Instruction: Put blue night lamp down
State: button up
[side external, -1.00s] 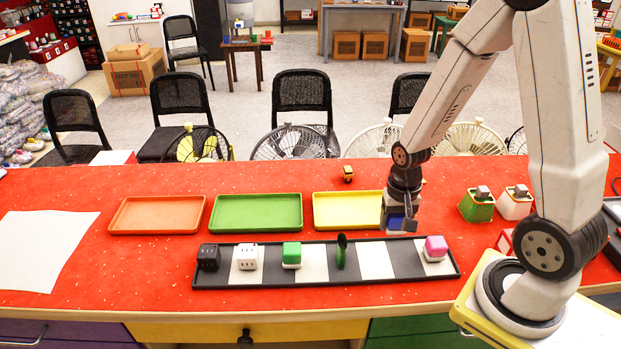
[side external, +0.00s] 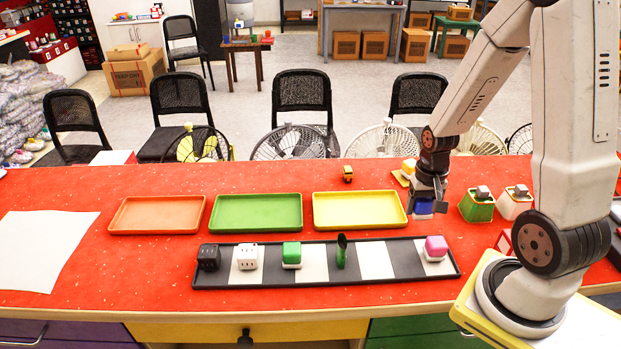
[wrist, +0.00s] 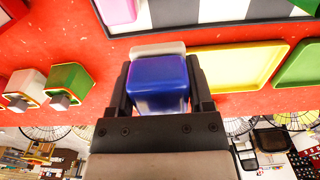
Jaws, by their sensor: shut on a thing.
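The blue night lamp (side external: 423,207) has a blue cube top; its white base shows in the wrist view beyond the blue top (wrist: 160,85). My gripper (side external: 428,196) is shut on it, with one finger on each side in the wrist view. The lamp is over the red table (side external: 150,272), just right of the yellow tray (side external: 322,224) and left of the green holder. I cannot tell whether its base touches the table.
A striped black-and-white tray (side external: 375,262) in front holds several small items, including a pink lamp (side external: 436,246) and a green lamp (side external: 291,252). A green holder (side external: 478,208) and white holder (side external: 514,205) stand right. Green (side external: 255,213) and orange (side external: 156,214) trays are empty.

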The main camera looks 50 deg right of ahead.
jog(key=s+d+r, duration=0.1)
jog(key=s+d, duration=0.4)
jog(key=d, duration=0.2)
jog(key=shift+s+d+r, duration=0.3)
jog(key=shift+s+d, duration=0.05)
jog(key=shift+s, duration=0.05)
jog(key=w+d+f, duration=0.2)
jog(key=w, duration=0.1)
jog(key=w+d+f, duration=0.5)
jog(key=w+f, duration=0.1)
jog(key=w, duration=0.1)
jog(key=shift+d+f, duration=0.25)
jog(key=shift+d, duration=0.15)
jog(key=shift+w+d+f, duration=0.25)
jog(key=shift+w+f, duration=0.05)
jog(key=shift+f, duration=0.1)
jog(key=shift+w+d+f, duration=0.15)
jog(key=shift+w+f, duration=0.1)
jog(key=shift+f, duration=1.6)
